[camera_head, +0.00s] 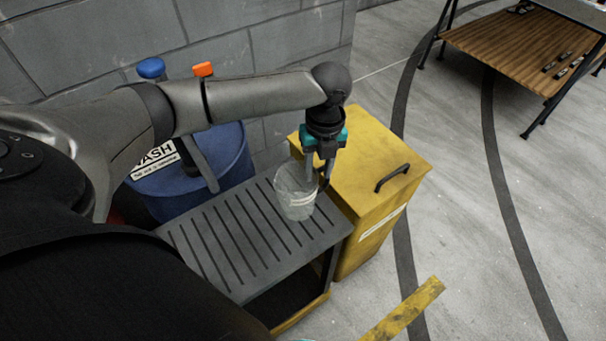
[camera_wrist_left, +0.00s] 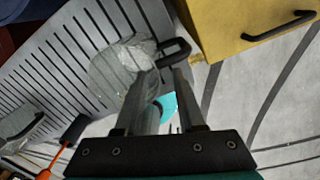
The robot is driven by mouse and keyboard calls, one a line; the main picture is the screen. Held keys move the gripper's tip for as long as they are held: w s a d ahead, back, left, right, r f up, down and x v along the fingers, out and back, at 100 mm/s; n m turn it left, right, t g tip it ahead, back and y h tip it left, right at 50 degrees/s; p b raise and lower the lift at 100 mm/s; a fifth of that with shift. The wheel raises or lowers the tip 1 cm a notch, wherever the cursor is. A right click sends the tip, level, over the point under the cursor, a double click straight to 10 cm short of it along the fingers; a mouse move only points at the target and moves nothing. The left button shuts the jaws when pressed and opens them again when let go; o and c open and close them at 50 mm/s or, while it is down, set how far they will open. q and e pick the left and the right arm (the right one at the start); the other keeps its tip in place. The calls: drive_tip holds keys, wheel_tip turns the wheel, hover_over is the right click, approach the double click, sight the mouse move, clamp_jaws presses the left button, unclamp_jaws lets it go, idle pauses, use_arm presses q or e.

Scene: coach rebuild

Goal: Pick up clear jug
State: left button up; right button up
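The clear jug (camera_head: 296,190) stands upright on the grey slatted top (camera_head: 215,240), near its right end beside the yellow box. It also shows in the left wrist view (camera_wrist_left: 115,72), with its dark handle (camera_wrist_left: 177,48) on the right side. My left gripper (camera_head: 319,176) points down at the handle side of the jug. In the left wrist view its two fingers (camera_wrist_left: 166,72) are apart, with a gap between them, and their tips are close to the handle. I cannot tell whether they touch it. My right gripper is not in view.
A yellow box (camera_head: 375,155) with a black handle stands right of the slatted top. A blue drum (camera_head: 225,160) stands behind it, against the grey block wall (camera_head: 110,40). A wooden-topped table (camera_head: 520,50) is at the upper right. The floor between is mostly clear.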

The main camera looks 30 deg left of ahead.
sight(306, 189)
use_arm(q)
drive_tip(key=shift+f, duration=0.45)
drive_tip(key=f, duration=0.1)
drive_tip(key=f+b, duration=0.1)
drive_tip(key=f, duration=0.1)
drive_tip(key=f+b, duration=0.1)
drive_tip(key=shift+s+a+f, duration=0.15)
drive_tip(key=shift+s+f, duration=0.1)
drive_tip(key=shift+f, duration=0.3)
drive_tip(key=shift+r, duration=0.1)
clamp_jaws()
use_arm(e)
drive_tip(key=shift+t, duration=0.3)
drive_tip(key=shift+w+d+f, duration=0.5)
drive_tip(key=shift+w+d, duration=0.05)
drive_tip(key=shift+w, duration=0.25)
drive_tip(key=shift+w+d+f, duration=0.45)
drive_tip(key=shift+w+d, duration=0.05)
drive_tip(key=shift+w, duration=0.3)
